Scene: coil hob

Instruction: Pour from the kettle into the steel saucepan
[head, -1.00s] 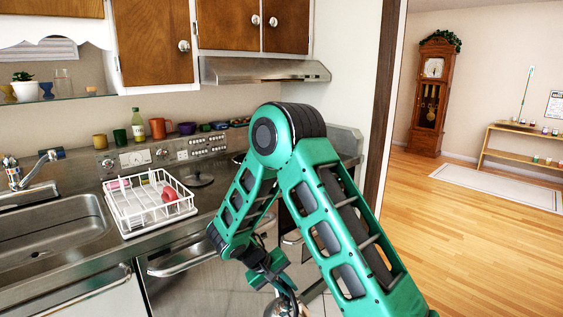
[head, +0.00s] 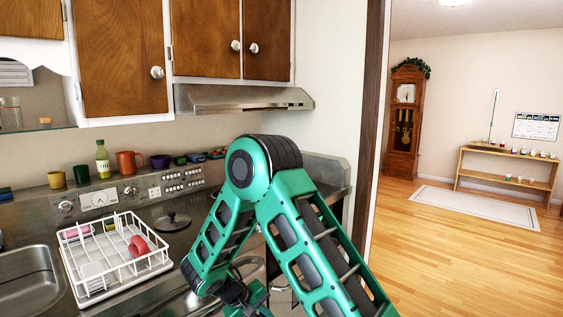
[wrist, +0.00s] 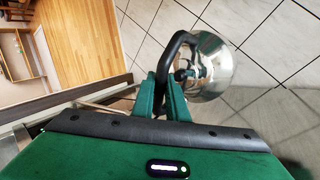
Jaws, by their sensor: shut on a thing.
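The kettle (wrist: 208,68) is shiny steel with a black handle (wrist: 172,50), and shows in the wrist view above the tiled floor. My gripper (wrist: 165,82) is shut on the kettle's handle, with the steel body to the right of the fingers. The kettle looks tilted in the wrist picture; its true tilt and its spout I cannot make out. In the head view my arm bends down toward the bottom edge, and the gripper and kettle are out of sight there. I cannot pick out the steel saucepan in either view; my arm covers part of the counter and hob.
A dark lid (head: 172,221) with a knob lies on the counter. A white dish rack (head: 103,284) stands beside the sink (head: 28,280). Cups and an oil bottle (head: 103,159) line the back ledge. A range hood (head: 243,98) hangs above. Open wooden floor lies right.

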